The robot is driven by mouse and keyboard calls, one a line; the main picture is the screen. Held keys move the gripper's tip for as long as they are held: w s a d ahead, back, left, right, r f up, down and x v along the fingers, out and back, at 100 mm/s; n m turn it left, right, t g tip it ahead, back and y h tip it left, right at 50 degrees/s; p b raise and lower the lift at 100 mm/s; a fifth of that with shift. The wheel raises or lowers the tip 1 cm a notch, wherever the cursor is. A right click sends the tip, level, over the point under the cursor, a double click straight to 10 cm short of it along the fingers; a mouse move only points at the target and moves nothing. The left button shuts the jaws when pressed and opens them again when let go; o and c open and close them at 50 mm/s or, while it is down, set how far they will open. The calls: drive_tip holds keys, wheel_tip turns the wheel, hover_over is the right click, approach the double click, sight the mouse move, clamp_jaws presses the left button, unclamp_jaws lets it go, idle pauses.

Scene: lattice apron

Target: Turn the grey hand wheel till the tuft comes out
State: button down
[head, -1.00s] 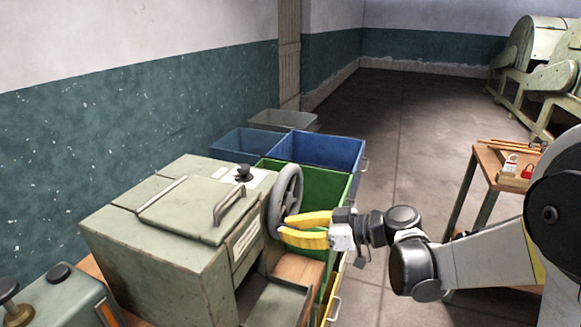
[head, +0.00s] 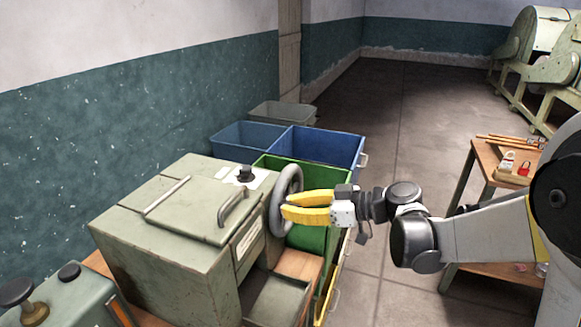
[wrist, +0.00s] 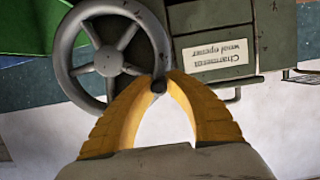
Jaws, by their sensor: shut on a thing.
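The grey hand wheel (head: 290,180) is on the right side of the green-grey machine (head: 170,255). In the wrist view the wheel (wrist: 71,74) shows its spokes and hub. My gripper (head: 285,207), with yellow fingers, reaches the wheel from the right. An open metal tray (head: 275,302) lies at the machine's front. I see no tuft in either view.
A green bin (head: 308,238) stands right behind the wheel, with blue bins (head: 325,146) and a grey bin (head: 282,112) beyond. A wooden table (head: 487,165) with small items is at the right. Open floor (head: 410,120) lies between.

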drive_tip(key=shift+w+d+r, duration=0.15)
drive_tip(key=shift+w+r, duration=0.25)
drive_tip(key=shift+r, duration=0.25)
drive_tip(key=shift+w, duration=0.1)
drive_tip(key=shift+w+d+r+p, duration=0.3)
drive_tip(key=shift+w+r+p, duration=0.2)
drive_tip(key=shift+w, duration=0.25)
drive_tip(key=shift+w+d+r+p, duration=0.3)
drive_tip(key=shift+w+r+p, duration=0.1)
drive_tip(key=shift+w+r, duration=0.25)
drive_tip(key=c, duration=1.3)
unclamp_jaws()
drive_tip(key=shift+w+f, duration=0.1)
drive_tip(key=shift+f, duration=0.05)
drive_tip(key=shift+c, duration=0.2)
approach(285, 186)
drive_tip(key=shift+s+d+f, duration=0.4)
drive_tip(key=shift+d+f, duration=0.4)
drive_tip(key=shift+d, duration=0.05)
